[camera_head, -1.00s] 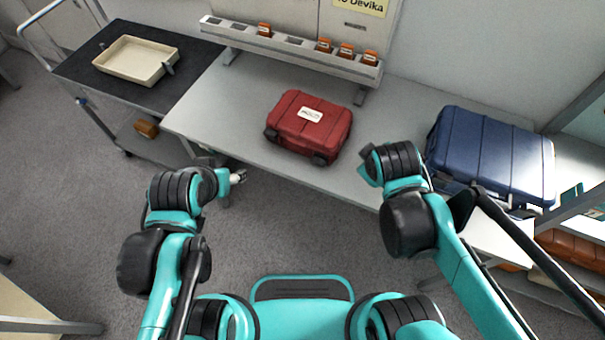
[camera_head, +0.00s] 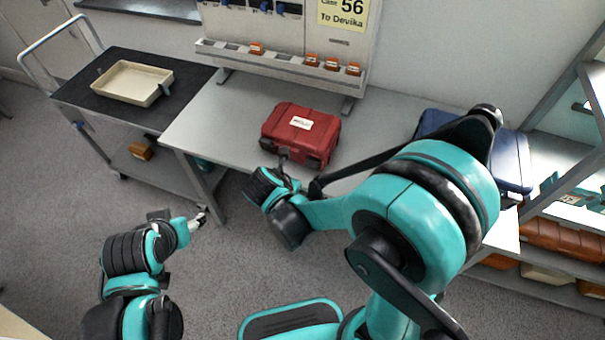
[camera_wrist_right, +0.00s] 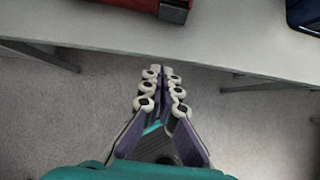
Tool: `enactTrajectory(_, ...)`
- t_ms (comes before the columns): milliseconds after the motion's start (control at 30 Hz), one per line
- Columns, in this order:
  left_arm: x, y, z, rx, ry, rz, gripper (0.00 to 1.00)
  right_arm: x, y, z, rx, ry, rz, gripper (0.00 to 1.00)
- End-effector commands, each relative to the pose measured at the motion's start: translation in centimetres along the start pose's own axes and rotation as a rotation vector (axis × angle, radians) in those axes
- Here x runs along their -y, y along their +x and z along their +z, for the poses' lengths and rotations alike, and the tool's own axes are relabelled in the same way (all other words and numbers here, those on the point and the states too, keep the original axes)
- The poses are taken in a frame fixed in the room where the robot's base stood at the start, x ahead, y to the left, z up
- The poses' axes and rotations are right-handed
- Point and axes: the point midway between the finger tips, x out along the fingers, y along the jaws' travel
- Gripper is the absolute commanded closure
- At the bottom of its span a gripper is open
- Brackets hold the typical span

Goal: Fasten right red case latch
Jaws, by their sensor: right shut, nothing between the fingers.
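The red case (camera_head: 301,132) lies shut-looking on the grey table, a white label on top and dark parts along its front edge. In the right wrist view only its near edge and a dark corner (camera_wrist_right: 174,11) show at the top. Whether its right latch is fastened cannot be made out. My right gripper (camera_wrist_right: 162,72) is shut and empty, its fingertips in front of the table edge and apart from the case. In the head view the right wrist is just in front of the case. My left gripper (camera_head: 202,217) hangs over the floor at left, too small to read.
A blue case (camera_head: 512,160) lies at the table's right, partly behind my right arm. The table (camera_head: 215,123) is bare left of the red case. A rack (camera_head: 285,62) with orange items stands behind. A cart (camera_head: 82,87) holds a cream tray (camera_head: 131,82).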

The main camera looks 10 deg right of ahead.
Motion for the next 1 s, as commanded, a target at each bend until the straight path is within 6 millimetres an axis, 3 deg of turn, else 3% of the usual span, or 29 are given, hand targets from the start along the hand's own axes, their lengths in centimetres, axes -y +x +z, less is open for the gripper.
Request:
enactTrajectory(233,0.0,0.1,0.1,0.0,0.0,0.0,0.42,0.0,0.3,0.0,-0.001,0.003,0.0,1.0)
enactTrajectory(367,0.0,0.6,0.5,0.0,0.0,0.0,0.42,0.1,1.6,-0.1,-0.001,0.004,-0.001,1.0)
enactTrajectory(800,0.0,3.6,2.6,0.0,0.0,0.0,0.42,0.1,10.7,-0.2,-0.001,0.007,-0.001,1.0)
enactTrajectory(1000,0.0,3.3,2.4,0.0,0.0,0.0,0.42,0.1,9.0,2.9,-0.001,0.005,0.0,1.0)
